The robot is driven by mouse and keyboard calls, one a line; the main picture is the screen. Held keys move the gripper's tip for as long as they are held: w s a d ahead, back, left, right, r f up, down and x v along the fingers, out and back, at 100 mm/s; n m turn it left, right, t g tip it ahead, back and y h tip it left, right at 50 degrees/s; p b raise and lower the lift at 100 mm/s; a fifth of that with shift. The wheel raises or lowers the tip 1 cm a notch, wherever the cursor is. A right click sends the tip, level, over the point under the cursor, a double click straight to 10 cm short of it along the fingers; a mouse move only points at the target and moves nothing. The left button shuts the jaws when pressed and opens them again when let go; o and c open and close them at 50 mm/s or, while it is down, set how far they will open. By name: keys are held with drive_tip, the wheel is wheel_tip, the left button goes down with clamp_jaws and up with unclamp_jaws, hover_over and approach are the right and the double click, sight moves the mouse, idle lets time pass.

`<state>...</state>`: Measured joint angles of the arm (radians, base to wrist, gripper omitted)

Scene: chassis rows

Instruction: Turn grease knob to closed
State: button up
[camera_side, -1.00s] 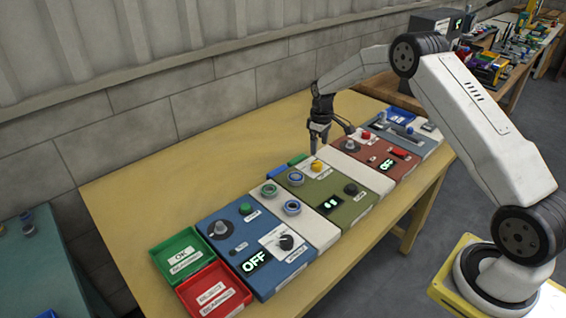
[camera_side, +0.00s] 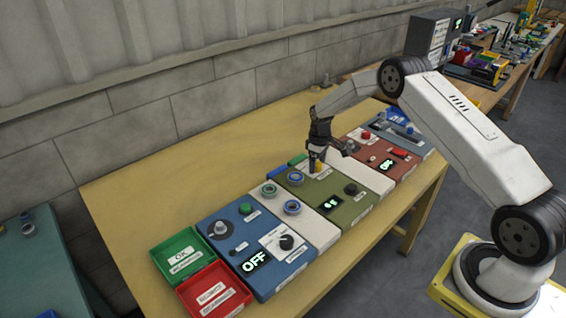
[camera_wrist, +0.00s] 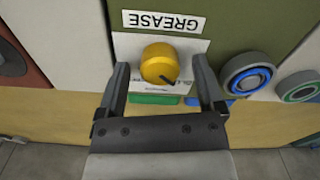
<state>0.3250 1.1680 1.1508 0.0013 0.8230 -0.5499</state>
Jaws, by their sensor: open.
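The grease knob (camera_wrist: 160,63) is yellow with a dark pointer mark and sits on a white label plate on the green panel (camera_side: 350,211). The word GREASE shows upside down beside it in the wrist view (camera_wrist: 164,22). The knob's pointer is toward the lower right in that view. My gripper (camera_wrist: 160,78) is open, with one finger on each side of the knob and a gap on both sides. In the side view my gripper (camera_side: 317,168) is down at the knob and hides most of it.
A black knob (camera_side: 351,189) is on the same panel. A blue panel (camera_side: 232,235), a red panel (camera_side: 405,165), and green (camera_side: 178,252) and red (camera_side: 212,290) trays share the bench.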

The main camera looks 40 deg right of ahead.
drive_tip(key=shift+f, duration=0.15)
clamp_jaws()
drive_tip(key=shift+m, duration=0.4)
drive_tip(key=m, duration=0.9)
idle(0.4)
idle(0.4)
